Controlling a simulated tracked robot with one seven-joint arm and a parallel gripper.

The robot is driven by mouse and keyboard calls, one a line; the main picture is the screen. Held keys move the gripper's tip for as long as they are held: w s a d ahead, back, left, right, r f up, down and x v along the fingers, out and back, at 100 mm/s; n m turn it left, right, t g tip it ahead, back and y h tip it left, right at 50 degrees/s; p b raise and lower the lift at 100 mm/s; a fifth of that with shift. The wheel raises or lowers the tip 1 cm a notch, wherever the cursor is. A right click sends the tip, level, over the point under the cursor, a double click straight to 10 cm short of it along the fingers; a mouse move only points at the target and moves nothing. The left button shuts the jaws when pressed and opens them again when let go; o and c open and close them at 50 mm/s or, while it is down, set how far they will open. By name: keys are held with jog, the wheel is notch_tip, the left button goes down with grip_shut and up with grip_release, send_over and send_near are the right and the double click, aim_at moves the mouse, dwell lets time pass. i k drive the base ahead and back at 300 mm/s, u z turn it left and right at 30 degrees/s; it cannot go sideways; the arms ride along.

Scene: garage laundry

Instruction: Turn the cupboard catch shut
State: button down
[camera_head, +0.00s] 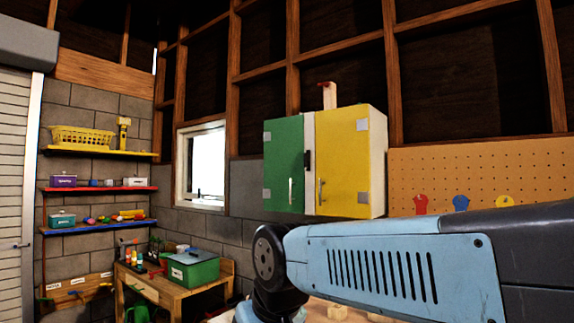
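The cupboard (378,165) hangs on the wall right of centre, with a green door (281,155) on the left and a yellow door (343,150) on the right. My pale blue arm crosses the lower right, in front of and below the cupboard. My gripper is outside the picture.
A wooden piece with a red top (328,95) stands on the cupboard. A pegboard (490,175) with coloured tools hangs at right. At left are shelves (100,153) and a wooden workbench (150,290) bearing a green box (194,268). The space before the doors looks clear.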

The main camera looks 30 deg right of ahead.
aim_at(306, 156)
jog(key=u, duration=0.65)
jog(key=i, duration=0.1)
jog(key=z, duration=2.55)
jog(key=k, duration=0.75)
jog(key=u, duration=0.7)
jog(key=i, duration=1)
jog(key=u, duration=0.1)
